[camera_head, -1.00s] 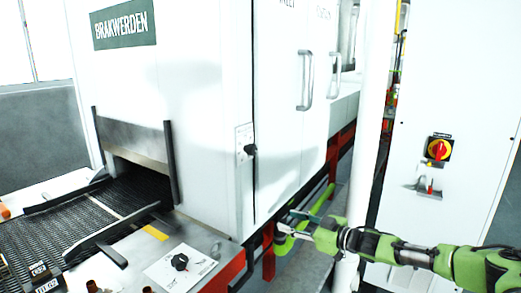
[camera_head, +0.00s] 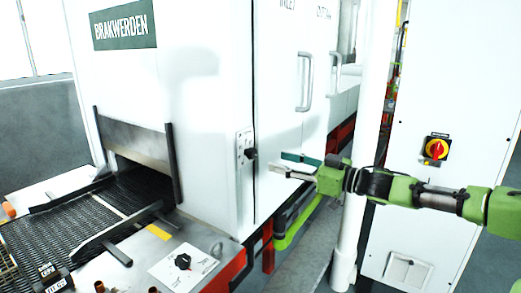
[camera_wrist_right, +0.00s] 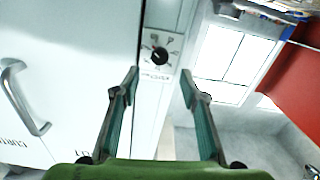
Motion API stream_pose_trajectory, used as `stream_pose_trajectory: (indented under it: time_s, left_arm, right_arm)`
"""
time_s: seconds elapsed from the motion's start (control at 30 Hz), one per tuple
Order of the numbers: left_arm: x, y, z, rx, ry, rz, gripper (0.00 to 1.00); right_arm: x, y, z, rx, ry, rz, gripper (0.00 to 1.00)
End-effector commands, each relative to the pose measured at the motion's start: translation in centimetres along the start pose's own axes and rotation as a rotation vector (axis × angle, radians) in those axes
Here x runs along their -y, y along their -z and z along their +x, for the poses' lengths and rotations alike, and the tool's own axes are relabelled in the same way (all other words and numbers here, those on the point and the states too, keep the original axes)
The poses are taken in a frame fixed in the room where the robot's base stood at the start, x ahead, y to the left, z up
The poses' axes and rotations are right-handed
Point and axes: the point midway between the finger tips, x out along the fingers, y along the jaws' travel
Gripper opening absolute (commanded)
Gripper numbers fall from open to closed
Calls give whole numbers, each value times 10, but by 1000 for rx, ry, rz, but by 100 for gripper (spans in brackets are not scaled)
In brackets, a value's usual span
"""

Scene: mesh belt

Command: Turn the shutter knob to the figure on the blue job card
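A black knob (camera_head: 250,154), likely the shutter knob, sits on a narrow light plate on the oven's side, by the corner next to the doors. In the right wrist view the knob (camera_wrist_right: 159,56) is on a plate with printed marks around it; the figures are too small to read. My right gripper (camera_head: 279,162) is open and empty, just right of the knob and apart from it. In the wrist view its fingers (camera_wrist_right: 159,78) are spread, with the knob showing between and beyond the tips. I see no blue job card. My left gripper is out of view.
Another black knob (camera_head: 183,261) stands on a white plate on the front ledge, beside a yellow label (camera_head: 158,232). The mesh belt (camera_head: 70,225) enters the oven at left. Door handles (camera_head: 304,82), a white post (camera_head: 350,225) and a cabinet with a red-yellow switch (camera_head: 436,149) are at right.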

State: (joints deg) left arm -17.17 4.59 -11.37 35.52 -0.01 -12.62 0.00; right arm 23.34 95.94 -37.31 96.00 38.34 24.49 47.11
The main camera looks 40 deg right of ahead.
Motion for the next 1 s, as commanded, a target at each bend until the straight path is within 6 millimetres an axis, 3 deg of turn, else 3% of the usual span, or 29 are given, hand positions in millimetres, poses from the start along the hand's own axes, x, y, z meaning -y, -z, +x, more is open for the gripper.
stream_pose_trajectory:
  time_s: [0.03,0.4,0.63,1.0]
  left_arm:
    - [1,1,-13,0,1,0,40]
    - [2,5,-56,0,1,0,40]
    - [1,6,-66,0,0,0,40]
    - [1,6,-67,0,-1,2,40]
  right_arm:
    - [-1,7,6,-4,1,4,40]
    - [0,7,54,-3,0,1,40]
    - [-1,2,75,-1,-2,1,40]
    - [0,-1,80,1,-1,-1,40]
